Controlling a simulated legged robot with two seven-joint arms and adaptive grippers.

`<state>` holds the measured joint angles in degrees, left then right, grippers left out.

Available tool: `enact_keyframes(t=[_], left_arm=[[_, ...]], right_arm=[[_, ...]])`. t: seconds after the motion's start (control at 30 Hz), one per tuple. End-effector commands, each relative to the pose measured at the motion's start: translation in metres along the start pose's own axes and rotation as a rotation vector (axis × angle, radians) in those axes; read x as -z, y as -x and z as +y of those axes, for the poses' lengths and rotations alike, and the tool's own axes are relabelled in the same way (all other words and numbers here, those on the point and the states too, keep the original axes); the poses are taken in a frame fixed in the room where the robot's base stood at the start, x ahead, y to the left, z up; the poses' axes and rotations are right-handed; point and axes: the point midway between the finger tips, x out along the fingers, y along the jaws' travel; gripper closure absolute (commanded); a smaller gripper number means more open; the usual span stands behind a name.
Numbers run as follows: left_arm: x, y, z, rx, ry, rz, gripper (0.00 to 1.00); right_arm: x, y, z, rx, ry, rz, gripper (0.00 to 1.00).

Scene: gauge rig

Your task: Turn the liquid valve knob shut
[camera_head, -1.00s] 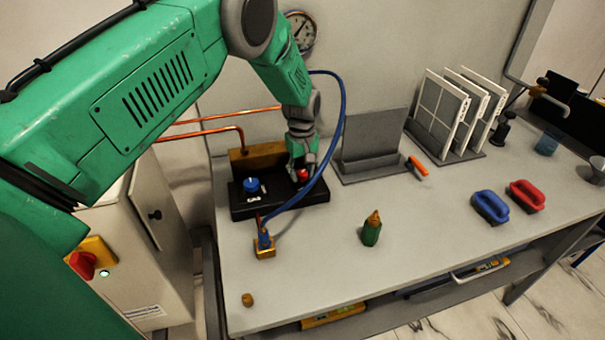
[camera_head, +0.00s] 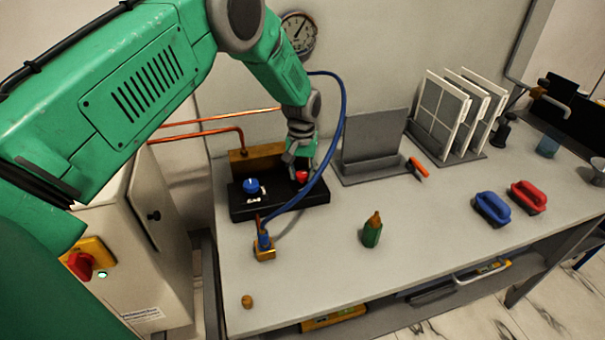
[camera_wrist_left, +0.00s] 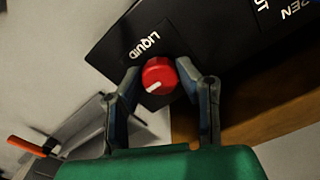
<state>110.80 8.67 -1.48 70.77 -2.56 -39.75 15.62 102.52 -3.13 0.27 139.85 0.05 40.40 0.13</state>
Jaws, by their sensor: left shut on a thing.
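The liquid valve knob is a red round knob (camera_head: 302,176) with a white mark, on the right part of a black panel (camera_head: 280,205). In the left wrist view the red knob (camera_wrist_left: 158,76) sits beside the word LIQUID, and its white mark points to the lower left. My left gripper (camera_head: 299,168) reaches down over the knob. In the left wrist view its fingertips (camera_wrist_left: 160,70) are on either side of the knob, shut on it. My right gripper is in no view.
A blue knob (camera_head: 251,186) is on the same panel. A blue hose (camera_head: 327,166) arches close beside my left gripper to a brass fitting (camera_head: 264,248). A grey stand (camera_head: 373,140) and a green bottle (camera_head: 372,232) are to the right.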

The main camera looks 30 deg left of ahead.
Motion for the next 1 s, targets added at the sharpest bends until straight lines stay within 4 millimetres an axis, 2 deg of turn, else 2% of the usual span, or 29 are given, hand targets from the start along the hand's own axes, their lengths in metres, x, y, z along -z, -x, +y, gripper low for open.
enact_keyframes(t=[0.03,0.47,0.5,0.53,0.87,1.0], left_arm=[[0.005,0.004,0.001,-0.003,-0.006,0.014,0.99],[0.005,0.004,0.001,-0.003,-0.013,0.015,0.99],[0.005,0.004,0.001,-0.003,-0.013,0.015,0.60],[0.005,0.004,0.001,-0.003,-0.013,0.014,0.50],[0.002,0.003,0.000,-0.001,-0.012,0.006,0.50],[0.002,0.015,0.001,-0.002,-0.012,0.008,0.50]], right_arm=[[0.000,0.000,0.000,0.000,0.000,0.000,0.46],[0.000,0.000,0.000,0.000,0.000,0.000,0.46],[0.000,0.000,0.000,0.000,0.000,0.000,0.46],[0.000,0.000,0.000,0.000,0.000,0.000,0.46],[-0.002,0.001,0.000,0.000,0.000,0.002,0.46],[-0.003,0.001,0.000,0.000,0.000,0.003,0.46]])
